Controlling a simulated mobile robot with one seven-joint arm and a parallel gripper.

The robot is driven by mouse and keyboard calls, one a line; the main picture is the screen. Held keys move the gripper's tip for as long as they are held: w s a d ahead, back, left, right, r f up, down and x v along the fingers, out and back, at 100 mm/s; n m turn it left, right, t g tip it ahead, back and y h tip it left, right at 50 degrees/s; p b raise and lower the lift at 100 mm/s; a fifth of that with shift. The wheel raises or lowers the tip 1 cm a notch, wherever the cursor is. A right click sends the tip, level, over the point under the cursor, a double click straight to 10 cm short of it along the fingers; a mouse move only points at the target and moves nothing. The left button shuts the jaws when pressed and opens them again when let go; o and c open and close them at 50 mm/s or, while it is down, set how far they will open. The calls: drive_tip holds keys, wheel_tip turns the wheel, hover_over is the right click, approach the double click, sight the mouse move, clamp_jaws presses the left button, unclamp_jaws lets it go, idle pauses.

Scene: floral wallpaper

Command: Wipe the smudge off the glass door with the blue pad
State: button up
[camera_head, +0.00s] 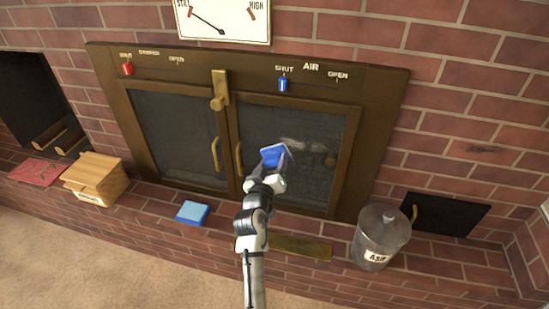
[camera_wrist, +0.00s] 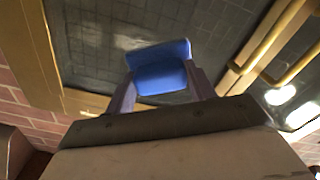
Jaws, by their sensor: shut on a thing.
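My gripper (camera_wrist: 160,92) is shut on a blue pad (camera_wrist: 160,68), one finger at each side of it. In the head view the blue pad (camera_head: 272,156) is in front of the right-hand glass door (camera_head: 285,172) of a brass-framed fireplace. A pale whitish smudge (camera_head: 305,142) shows on that glass, just right of and above the pad. A fainter brownish spot (camera_head: 331,159) is farther right. In the wrist view the dark glass (camera_wrist: 90,35) lies beyond the pad. I cannot tell whether the pad touches the glass.
Brass handles (camera_head: 239,158) stand out beside the door gap, under a brass latch (camera_head: 219,90). Sliders (camera_head: 283,85) sit above the doors.

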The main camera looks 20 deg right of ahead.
sight(277, 153)
drive_tip(key=shift+s+a, duration=0.35)
drive_tip(key=shift+s, duration=0.2)
drive_tip(key=shift+b+v, duration=0.3)
drive_tip(key=shift+v, duration=1.2)
drive_tip(key=shift+w, duration=0.1)
drive_tip(key=shift+x, duration=3.35)
drive_tip(key=shift+x, duration=1)
drive_tip(key=shift+d, duration=0.15)
